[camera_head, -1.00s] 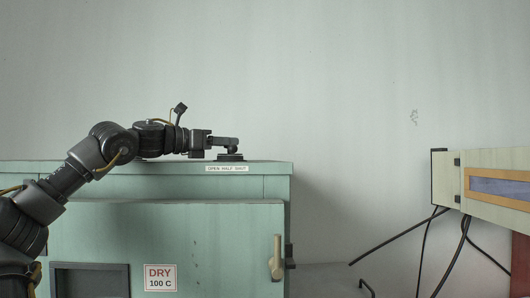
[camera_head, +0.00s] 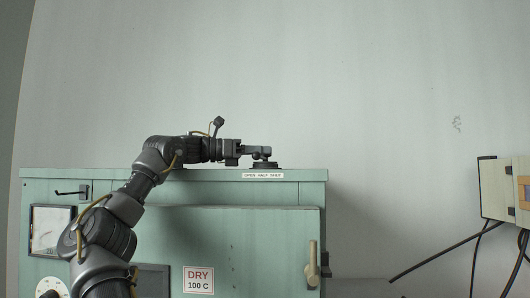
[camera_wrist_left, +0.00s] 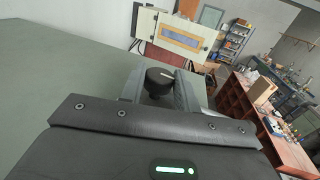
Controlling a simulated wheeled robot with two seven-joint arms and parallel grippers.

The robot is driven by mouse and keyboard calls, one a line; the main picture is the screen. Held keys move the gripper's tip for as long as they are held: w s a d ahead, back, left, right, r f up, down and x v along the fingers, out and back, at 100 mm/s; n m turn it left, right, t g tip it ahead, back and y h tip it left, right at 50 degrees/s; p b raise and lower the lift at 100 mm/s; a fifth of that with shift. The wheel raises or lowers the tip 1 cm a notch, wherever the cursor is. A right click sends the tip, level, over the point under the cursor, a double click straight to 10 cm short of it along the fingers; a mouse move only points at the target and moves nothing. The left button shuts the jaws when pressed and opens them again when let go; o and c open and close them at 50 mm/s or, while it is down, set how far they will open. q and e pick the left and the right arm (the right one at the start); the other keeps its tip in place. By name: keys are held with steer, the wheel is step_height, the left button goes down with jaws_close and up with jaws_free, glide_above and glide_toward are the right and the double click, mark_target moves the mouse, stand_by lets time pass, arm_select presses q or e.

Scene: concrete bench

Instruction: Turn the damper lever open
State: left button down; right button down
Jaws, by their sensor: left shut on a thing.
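The damper lever (camera_head: 264,165) is a dark round piece on the top of the green oven cabinet (camera_head: 100,174), just above the label (camera_head: 262,175) reading OPEN HALF SHUT. My left gripper (camera_head: 262,151) reaches level over the cabinet top from the left and is shut on the lever. In the left wrist view the black round knob of the lever (camera_wrist_left: 158,76) shows between the two fingers. The fingers hide part of the lever, and I cannot tell which label word it points to. My right gripper is not in view.
The cabinet front has a door handle (camera_head: 313,264), a DRY 100 C sign (camera_head: 198,280) and a dial gauge (camera_head: 49,230). A pale box with cables (camera_head: 498,190) stands at the right. The wrist view shows a red-brown bench (camera_wrist_left: 262,118) beyond.

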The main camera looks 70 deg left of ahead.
arm_select(q)
steer(key=c, duration=1)
jaws_free()
steer(key=shift+c, duration=0.2)
steer(key=shift+r, duration=0.25)
step_height(320, 180, up, 2)
steer(key=shift+a+r, duration=0.1)
steer(key=shift+a, duration=0.05)
steer(key=s+d+r+b, duration=0.4)
steer(key=d+r, duration=0.6)
steer(key=d, duration=0.3)
steer(key=shift+s+d+r, duration=0.15)
steer(key=shift+s+d, duration=0.05)
steer(key=shift+s, duration=0.3)
